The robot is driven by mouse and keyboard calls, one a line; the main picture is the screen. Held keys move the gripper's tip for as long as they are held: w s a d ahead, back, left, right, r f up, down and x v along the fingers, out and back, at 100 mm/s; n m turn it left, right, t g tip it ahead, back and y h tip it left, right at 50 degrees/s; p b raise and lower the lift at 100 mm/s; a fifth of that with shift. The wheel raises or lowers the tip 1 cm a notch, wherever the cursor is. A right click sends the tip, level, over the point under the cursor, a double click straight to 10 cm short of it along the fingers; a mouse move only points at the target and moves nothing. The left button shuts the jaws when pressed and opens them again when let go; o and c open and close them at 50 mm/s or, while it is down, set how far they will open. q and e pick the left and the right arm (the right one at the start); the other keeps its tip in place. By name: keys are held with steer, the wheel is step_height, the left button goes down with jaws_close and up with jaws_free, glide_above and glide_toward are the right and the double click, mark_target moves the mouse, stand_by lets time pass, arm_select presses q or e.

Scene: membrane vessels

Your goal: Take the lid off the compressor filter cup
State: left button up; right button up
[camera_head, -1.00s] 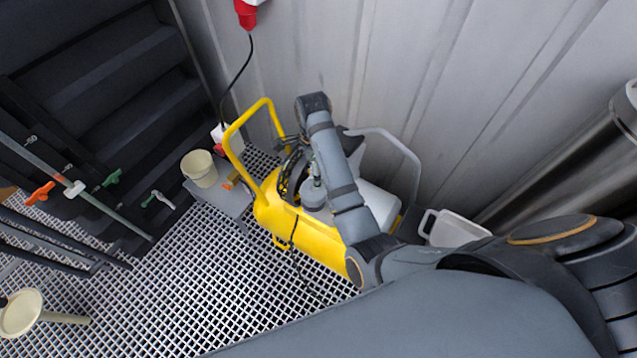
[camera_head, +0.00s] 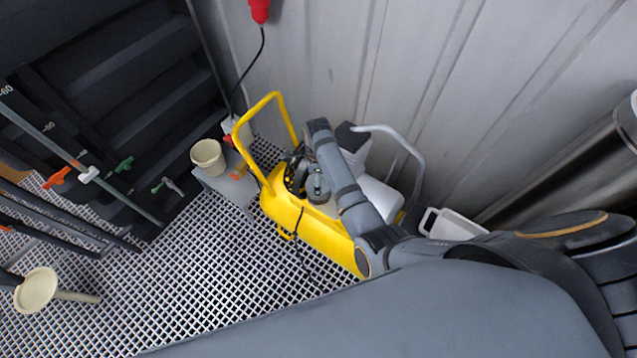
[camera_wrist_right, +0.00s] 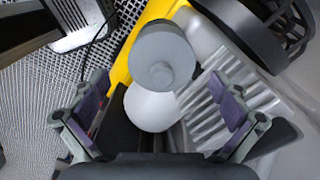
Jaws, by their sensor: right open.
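The yellow compressor (camera_head: 320,235) stands on the grating against the wall. A grey round part with a central knob, which looks like the filter cup's lid (camera_wrist_right: 163,58), shows in the right wrist view. A white rounded part (camera_wrist_right: 152,108) lies just below it in that picture. My right gripper (camera_wrist_right: 158,88) is open and empty, with its two padded fingers spread to either side of these parts. I see no finger touching the lid. My left gripper is not in view.
The compressor's yellow handle (camera_head: 276,97) rises left of my right wrist. A small grey stand with a cream cup (camera_head: 207,158) is further left. A white container (camera_head: 455,224) is on the right. The corrugated wall is close behind.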

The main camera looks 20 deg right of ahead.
steer(key=shift+w+d+f, duration=0.1)
steer(key=shift+f, duration=0.55)
jaws_close()
